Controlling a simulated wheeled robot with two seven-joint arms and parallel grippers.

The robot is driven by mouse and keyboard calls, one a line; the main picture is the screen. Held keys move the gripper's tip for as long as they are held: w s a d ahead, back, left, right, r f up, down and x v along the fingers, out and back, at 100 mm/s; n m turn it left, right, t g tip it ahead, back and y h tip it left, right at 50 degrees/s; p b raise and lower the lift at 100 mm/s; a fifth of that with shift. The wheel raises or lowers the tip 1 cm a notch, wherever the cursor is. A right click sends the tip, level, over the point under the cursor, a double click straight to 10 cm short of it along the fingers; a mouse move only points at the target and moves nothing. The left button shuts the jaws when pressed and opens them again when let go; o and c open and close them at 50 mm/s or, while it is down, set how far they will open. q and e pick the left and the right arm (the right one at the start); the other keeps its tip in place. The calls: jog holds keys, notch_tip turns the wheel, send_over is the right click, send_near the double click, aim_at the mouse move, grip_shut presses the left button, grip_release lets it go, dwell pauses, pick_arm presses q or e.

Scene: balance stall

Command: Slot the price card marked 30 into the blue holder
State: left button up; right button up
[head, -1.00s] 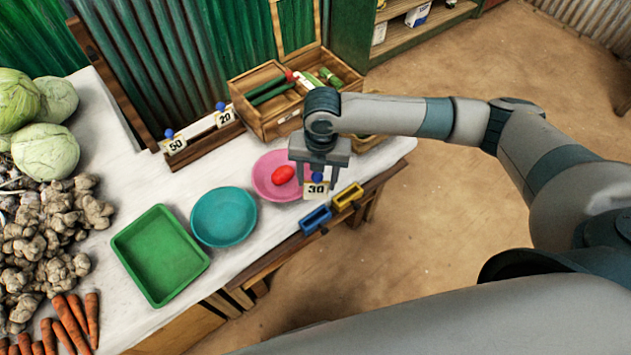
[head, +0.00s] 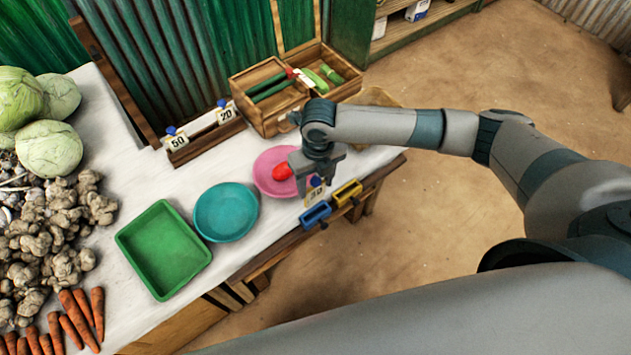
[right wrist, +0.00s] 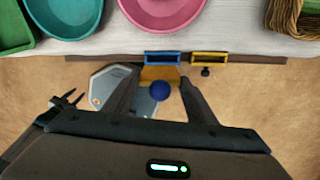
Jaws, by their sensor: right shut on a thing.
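The price card marked 30 (head: 315,195) hangs below my right gripper (head: 315,178), which is shut on its blue knob (right wrist: 160,91). In the head view the card looks turned and tilted, just above and behind the blue holder (head: 317,214). Its lower edge overlaps the holder in the picture; I cannot tell whether they touch. In the right wrist view the blue holder (right wrist: 162,57) lies just beyond the card (right wrist: 158,74), roughly in line with it.
A yellow holder (head: 347,193) sits right of the blue one on the table's front edge. A pink plate (head: 268,180) with a red item, a teal bowl (head: 225,212) and a green tray (head: 163,250) stand nearby. Cards 50 (head: 177,141) and 20 (head: 226,114) stand in a rear rack.

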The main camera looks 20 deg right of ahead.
aim_at(315, 199)
jog(key=shift+f, duration=0.15)
jog(key=shift+f+b, duration=2.8)
jog(key=shift+b, duration=0.05)
jog(key=shift+f, duration=0.3)
jog(key=shift+f+b, duration=0.75)
jog(key=shift+f, duration=0.45)
